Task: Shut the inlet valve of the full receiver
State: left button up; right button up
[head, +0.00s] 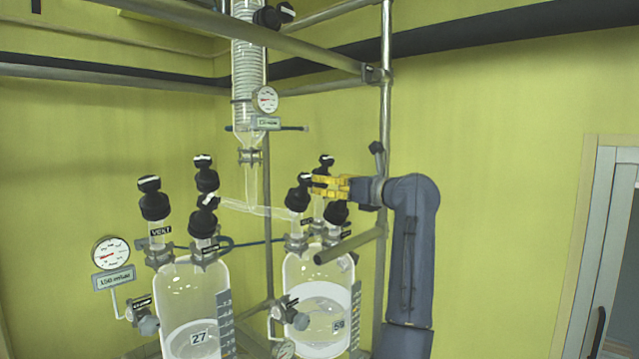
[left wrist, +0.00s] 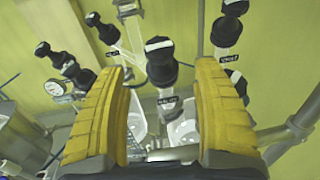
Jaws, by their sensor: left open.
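Two glass receivers stand side by side. The right receiver (head: 318,272) shows liquid to a higher level than the left receiver (head: 190,290). A black-knobbed valve (head: 299,192) on the right receiver's front left neck joins the slanting glass tube from above. My left gripper (head: 314,187), with yellow fingers, is open beside that knob and points left. In the left wrist view, a black knob with a white stripe (left wrist: 160,62) shows in the gap between the fingers (left wrist: 160,75), apart from both. Its label is too small to read. My right gripper is not in view.
Other black knobs crowd close: one behind (head: 326,161) and one to the right (head: 337,213) on the right receiver. A knob labelled VENT (left wrist: 228,28) is right of the gap. A metal post (head: 386,100) and stub rail (head: 345,245) are near my arm.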

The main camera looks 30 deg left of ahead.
pick_arm(q)
jog(key=shift+v, duration=1.4)
